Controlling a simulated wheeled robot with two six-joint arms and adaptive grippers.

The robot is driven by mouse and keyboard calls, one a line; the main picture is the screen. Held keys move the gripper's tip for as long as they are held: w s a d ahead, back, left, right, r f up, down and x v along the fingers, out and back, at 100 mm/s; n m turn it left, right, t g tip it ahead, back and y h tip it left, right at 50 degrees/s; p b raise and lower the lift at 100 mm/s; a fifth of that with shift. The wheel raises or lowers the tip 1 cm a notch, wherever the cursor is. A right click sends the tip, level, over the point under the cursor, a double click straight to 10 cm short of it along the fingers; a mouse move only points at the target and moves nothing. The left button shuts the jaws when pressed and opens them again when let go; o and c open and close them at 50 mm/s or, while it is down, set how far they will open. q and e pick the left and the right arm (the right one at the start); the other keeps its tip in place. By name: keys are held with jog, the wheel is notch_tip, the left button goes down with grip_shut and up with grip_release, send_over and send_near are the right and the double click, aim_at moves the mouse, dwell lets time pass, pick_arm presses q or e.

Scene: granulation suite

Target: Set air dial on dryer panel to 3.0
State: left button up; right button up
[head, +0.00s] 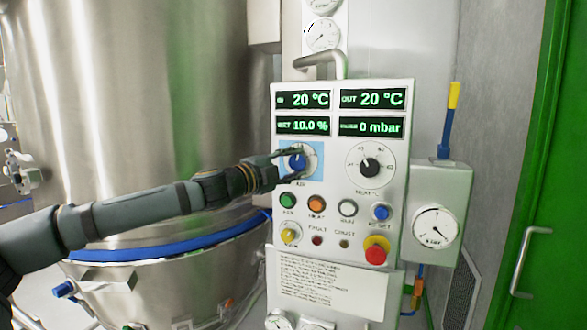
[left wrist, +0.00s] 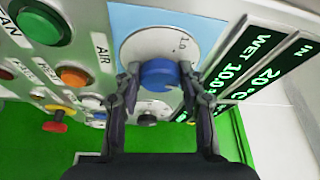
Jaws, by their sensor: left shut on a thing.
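The dryer panel (head: 341,213) is a white box with green displays and several knobs and buttons. The air dial (head: 297,160) is a blue knob on a pale round scale with a light blue surround, at the panel's left. My left gripper (head: 297,166) reaches in from the left, and its fingers are at the dial. In the left wrist view the blue air dial (left wrist: 158,73) sits between the two fingertips of my left gripper (left wrist: 159,80), which is shut on it. The fingers hide part of the scale, and the dial's exact setting cannot be read. My right gripper is not in view.
A heat dial (head: 369,166) with a black knob is right of the air dial. Coloured buttons sit below, with a red emergency stop (head: 376,250) at lower right. A steel vessel (head: 130,100) stands left, and a gauge box (head: 436,215) is at the right.

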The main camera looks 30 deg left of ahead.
pick_arm(q)
jog(key=shift+f+m, duration=0.1)
jog(key=shift+m, duration=0.4)
jog(key=shift+m+g, duration=0.3)
jog(key=shift+m, duration=0.1)
jog(key=m+g+p, duration=0.1)
jog(key=m+p, duration=0.1)
jog(key=p, duration=0.1)
jog(key=r+m+g+p, duration=0.1)
jog(key=m+p, duration=0.1)
jog(key=p, duration=0.1)
jog(key=shift+y, duration=0.4)
jog(key=shift+f+m+y+p, duration=0.2)
jog(key=shift+m+y+p, duration=0.1)
jog(key=shift+m+p, duration=0.8)
jog(key=o, duration=1.2)
jog(key=shift+c, duration=0.2)
